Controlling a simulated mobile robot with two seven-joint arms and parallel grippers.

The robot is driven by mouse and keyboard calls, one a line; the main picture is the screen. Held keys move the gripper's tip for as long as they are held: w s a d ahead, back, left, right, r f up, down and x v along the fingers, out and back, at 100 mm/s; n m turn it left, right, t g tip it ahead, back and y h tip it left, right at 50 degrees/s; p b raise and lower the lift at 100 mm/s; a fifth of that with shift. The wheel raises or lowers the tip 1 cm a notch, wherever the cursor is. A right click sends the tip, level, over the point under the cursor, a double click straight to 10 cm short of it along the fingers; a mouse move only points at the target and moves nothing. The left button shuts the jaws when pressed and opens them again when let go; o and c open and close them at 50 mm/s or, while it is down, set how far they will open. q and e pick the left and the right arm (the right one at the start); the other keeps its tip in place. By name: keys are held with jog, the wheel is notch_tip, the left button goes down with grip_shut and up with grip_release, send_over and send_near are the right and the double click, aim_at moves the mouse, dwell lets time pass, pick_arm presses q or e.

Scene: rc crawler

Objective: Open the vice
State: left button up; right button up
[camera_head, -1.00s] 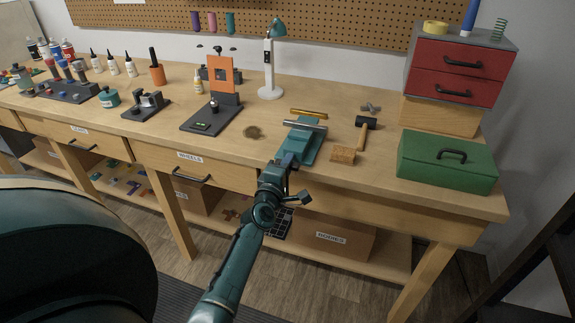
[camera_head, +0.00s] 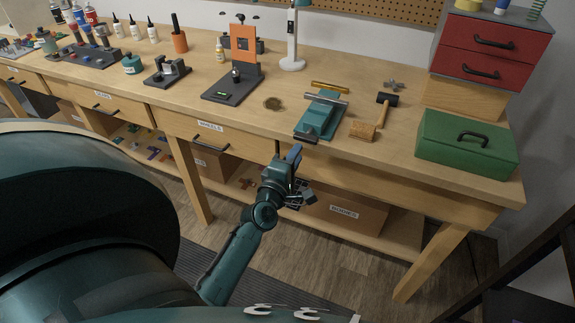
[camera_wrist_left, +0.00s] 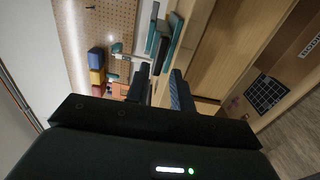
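The teal vice (camera_head: 318,118) with a silver bar across it is mounted near the front edge of the workbench. In the left wrist view the vice (camera_wrist_left: 167,42) shows at the top centre, ahead of the fingers. My left gripper (camera_head: 294,154) is just in front of the bench edge, below and slightly left of the vice, and apart from it. In the left wrist view its two fingers (camera_wrist_left: 160,90) stand apart with a gap and nothing between them. How far the vice jaws are apart is hard to tell. My right gripper is not in view.
A mallet (camera_head: 364,131) lies right of the vice, with a green toolbox (camera_head: 467,143) further right. A dark stand with an orange plate (camera_head: 244,43) is to the left. The bench's front edge and drawers are close to my arm.

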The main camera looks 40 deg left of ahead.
pick_arm(q)
jog(key=shift+v, duration=2.6)
